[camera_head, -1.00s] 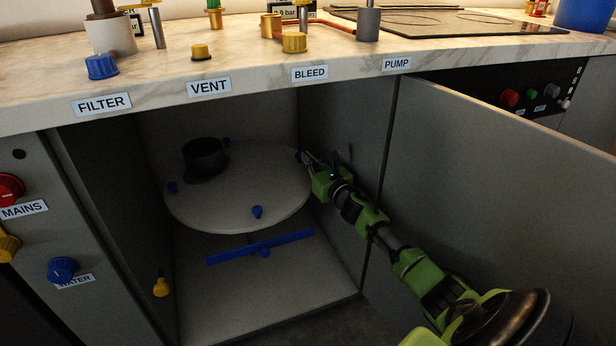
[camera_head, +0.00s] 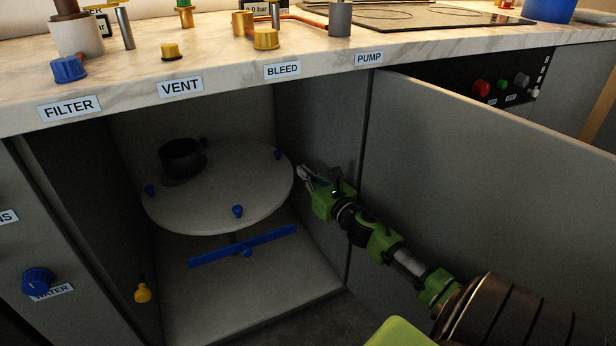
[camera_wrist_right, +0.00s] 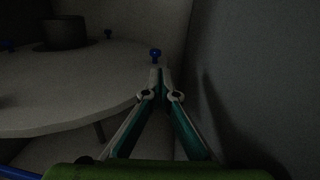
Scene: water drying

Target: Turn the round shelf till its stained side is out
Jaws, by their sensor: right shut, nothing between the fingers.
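The round shelf (camera_head: 215,190) is a pale grey disc inside the open cabinet. Several blue knobs stand around its rim; one at the right (camera_head: 278,154) is closest to my right gripper. A dark pot (camera_head: 182,158) stands at the shelf's back left. No stain can be made out on the parts I see. My right gripper (camera_head: 304,173) is shut and empty, just off the shelf's right edge. In the right wrist view its tips (camera_wrist_right: 161,74) are beside the shelf rim, below a blue knob (camera_wrist_right: 155,55). My left gripper is out of view.
The open cabinet door (camera_head: 480,180) is to the right of my right arm. A blue bar (camera_head: 243,247) lies low under the shelf. The cabinet's right inner wall (camera_head: 320,130) is close to the gripper. The marble counter (camera_head: 210,62) overhangs above.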

